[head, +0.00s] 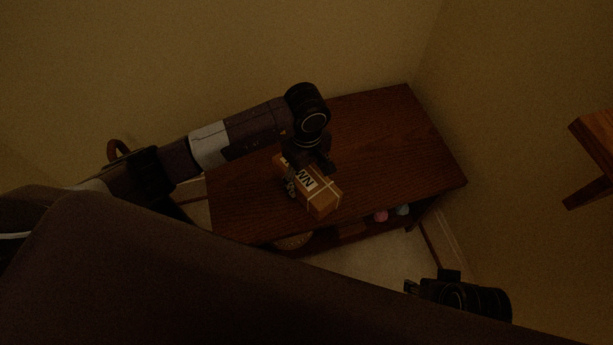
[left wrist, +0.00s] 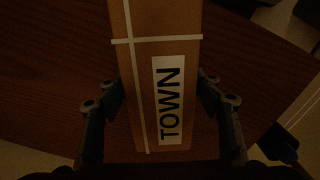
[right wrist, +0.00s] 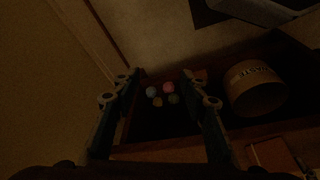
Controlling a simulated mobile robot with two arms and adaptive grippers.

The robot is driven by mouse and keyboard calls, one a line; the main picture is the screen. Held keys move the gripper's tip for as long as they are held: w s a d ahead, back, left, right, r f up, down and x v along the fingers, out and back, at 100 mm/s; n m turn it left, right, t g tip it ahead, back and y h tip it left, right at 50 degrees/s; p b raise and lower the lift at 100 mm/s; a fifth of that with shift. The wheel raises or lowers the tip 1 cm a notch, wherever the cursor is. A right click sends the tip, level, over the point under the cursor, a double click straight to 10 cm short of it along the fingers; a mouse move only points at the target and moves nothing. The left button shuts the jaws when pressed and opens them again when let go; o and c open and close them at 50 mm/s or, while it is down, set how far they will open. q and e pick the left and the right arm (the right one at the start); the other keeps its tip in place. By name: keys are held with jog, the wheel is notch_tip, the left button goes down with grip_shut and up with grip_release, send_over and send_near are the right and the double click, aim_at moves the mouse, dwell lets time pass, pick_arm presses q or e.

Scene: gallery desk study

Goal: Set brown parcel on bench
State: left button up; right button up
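The brown parcel (head: 322,199) is a box with pale string and a white label; the label reads "TOWN" in the left wrist view (left wrist: 145,75). It is over the front part of the dark wooden bench (head: 385,140); I cannot tell if its underside touches the top. My left gripper (head: 305,178) is above the parcel, its fingers against both long sides with no clear gap. My right gripper (right wrist: 160,85) is empty, its fingers apart, out beyond the bench's front right side.
Below the bench top, a round basket (right wrist: 257,88) with partly legible lettering and several small coloured balls (right wrist: 163,95) show. A wooden piece of furniture (head: 595,150) stands at the right. Walls close off the bench's back and right. The bench's right half is clear.

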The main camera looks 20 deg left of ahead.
aim_at(306, 175)
pick_arm(q)
jog(key=shift+o, duration=1.1)
notch_tip(306, 175, up, 12)
jog(key=p, duration=0.2)
jog(key=shift+r, duration=0.15)
pick_arm(e)
notch_tip(306, 175, down, 8)
jog(key=shift+r+g, duration=0.2)
jog(key=shift+g, duration=0.1)
